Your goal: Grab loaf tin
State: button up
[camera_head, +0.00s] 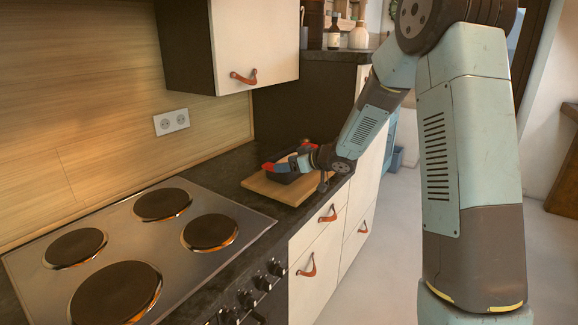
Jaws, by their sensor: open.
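A dark loaf tin (280,178) sits on a wooden board (262,187) on the counter beyond the stove. My gripper (287,157) reaches over the tin from the right, with red fingertips showing at its left and upper right. The jaws are open. The fingers and wrist hide much of the tin. I cannot tell whether a finger touches it.
A stove with several round hot plates (210,232) is at the front left. A wall cabinet (255,45) with a leather pull hangs above the counter. Drawers with leather pulls (307,265) face the open floor. Bottles (334,32) stand on a higher surface behind.

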jog(key=shift+s+a+x, duration=0.15)
jog(key=shift+x, duration=1.65)
jog(key=shift+s+a+x, duration=0.1)
jog(key=shift+s+x, duration=0.05)
jog(key=shift+x, duration=1.65)
jog(key=shift+r, duration=0.15)
grip_shut()
